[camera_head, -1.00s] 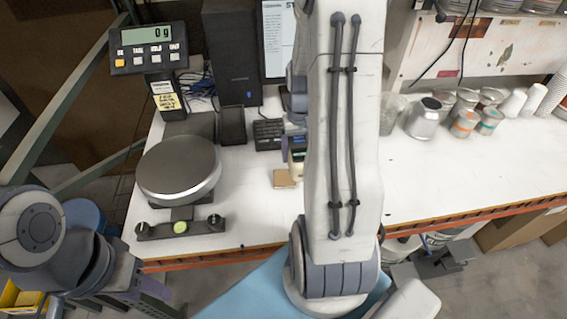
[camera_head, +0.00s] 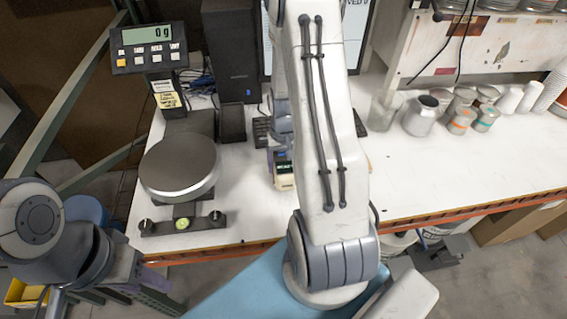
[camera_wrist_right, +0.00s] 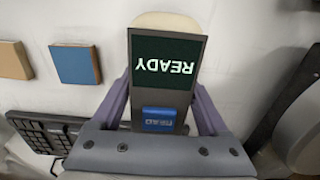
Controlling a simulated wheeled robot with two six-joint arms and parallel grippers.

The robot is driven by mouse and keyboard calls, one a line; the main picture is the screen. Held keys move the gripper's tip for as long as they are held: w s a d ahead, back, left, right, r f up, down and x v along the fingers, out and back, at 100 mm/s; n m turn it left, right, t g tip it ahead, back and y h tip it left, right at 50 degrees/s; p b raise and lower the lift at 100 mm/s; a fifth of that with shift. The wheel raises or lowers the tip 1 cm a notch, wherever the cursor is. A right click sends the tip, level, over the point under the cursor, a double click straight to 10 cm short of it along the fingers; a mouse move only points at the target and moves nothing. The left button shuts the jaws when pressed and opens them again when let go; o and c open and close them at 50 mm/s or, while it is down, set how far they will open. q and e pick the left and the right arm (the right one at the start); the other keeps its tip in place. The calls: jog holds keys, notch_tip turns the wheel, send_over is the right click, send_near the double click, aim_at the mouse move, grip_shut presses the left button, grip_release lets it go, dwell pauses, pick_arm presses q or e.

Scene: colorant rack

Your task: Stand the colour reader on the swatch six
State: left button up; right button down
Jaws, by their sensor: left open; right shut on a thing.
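The colour reader (camera_wrist_right: 168,95) is a dark slab with a lit READY screen, a blue button and a cream end. My right gripper (camera_wrist_right: 166,110) is shut on it, one purple finger along each side. In the head view the reader (camera_head: 284,170) is over the white bench, mostly behind my right arm; I cannot tell whether it touches anything. A blue swatch (camera_wrist_right: 76,64) and a tan swatch (camera_wrist_right: 14,60) lie left of it in the wrist view. I see no swatch numbers; anything under the reader is hidden. My left gripper (camera_head: 140,285) is open and empty, off the bench's front left.
A round-topped scale (camera_head: 180,165) stands left of the reader, its display (camera_head: 148,48) behind. A keyboard (camera_wrist_right: 45,130) lies close by. A silver cup (camera_head: 421,116) and several tins stand at the right back. The white bench (camera_head: 245,205) is clear in front of the reader.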

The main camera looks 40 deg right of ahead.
jog(key=shift+f, duration=0.15)
grip_release()
jog(key=shift+r, duration=0.6)
notch_tip(320, 180, up, 11)
jog(key=shift+r+b, duration=0.15)
jog(key=shift+b, duration=0.95)
